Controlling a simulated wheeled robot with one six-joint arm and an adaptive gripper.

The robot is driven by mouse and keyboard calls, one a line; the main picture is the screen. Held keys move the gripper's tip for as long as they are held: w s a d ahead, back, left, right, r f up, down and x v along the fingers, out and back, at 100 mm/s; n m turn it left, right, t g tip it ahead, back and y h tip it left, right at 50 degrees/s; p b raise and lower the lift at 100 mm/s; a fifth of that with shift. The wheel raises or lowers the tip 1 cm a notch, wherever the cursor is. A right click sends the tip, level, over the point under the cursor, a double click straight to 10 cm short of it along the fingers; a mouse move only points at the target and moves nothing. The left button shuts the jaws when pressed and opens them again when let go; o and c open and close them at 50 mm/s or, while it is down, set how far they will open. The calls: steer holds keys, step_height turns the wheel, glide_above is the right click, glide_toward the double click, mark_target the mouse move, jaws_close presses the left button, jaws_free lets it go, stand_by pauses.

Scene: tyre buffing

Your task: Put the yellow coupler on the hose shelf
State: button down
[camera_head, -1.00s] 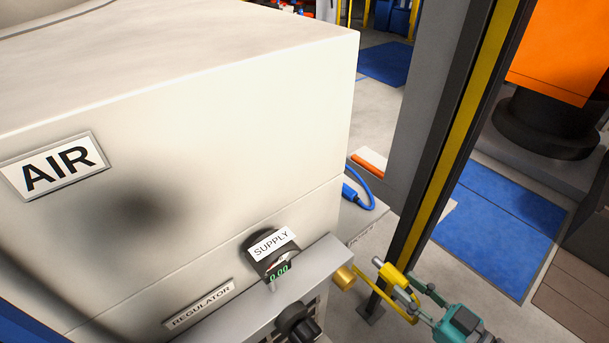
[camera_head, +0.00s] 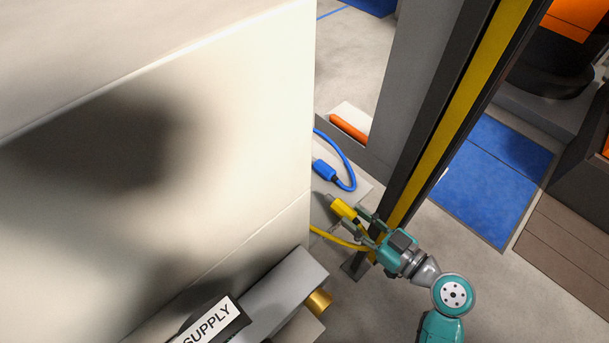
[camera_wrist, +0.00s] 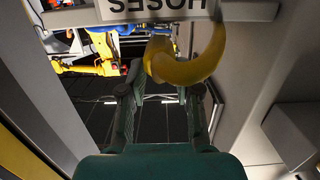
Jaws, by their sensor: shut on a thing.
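The yellow coupler (camera_head: 342,208) is held in my gripper (camera_head: 368,225), with its grey tip pointing up and left. A yellow hose (camera_head: 338,239) runs from it toward the white cabinet. In the wrist view, a thick curved yellow piece (camera_wrist: 188,66) fills the space just beyond the fingers of my gripper (camera_wrist: 162,92). The grey hose shelf (camera_head: 361,190) is beside the cabinet. The coupler appears over its near part; I cannot tell whether they touch. A HOSES sign (camera_wrist: 137,8) shows upside down at the top of the wrist view.
A blue coupler with a looped blue hose (camera_head: 324,171) lies on the shelf. An orange bar (camera_head: 348,128) is behind it. The white cabinet (camera_head: 230,130) fills the left. A black and yellow post (camera_head: 440,128) stands close right of my gripper. A brass fitting (camera_head: 318,301) is below.

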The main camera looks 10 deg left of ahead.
mark_target(313, 191)
steer(key=x, duration=0.7)
steer(key=r+x, duration=0.1)
steer(key=x, duration=0.3)
steer(key=shift+w+a, duration=0.1)
steer(key=shift+a, duration=0.1)
steer(key=x, duration=0.3)
steer(key=shift+w+a+f, duration=0.1)
steer(key=shift+a, duration=0.05)
steer(key=shift+f, duration=0.4)
steer(key=shift+f, duration=0.1)
steer(key=c, duration=0.8)
jaws_free()
steer(key=shift+d, duration=0.3)
steer(key=v, duration=1.1)
steer(key=shift+s+d, duration=0.2)
steer(key=shift+s, duration=0.15)
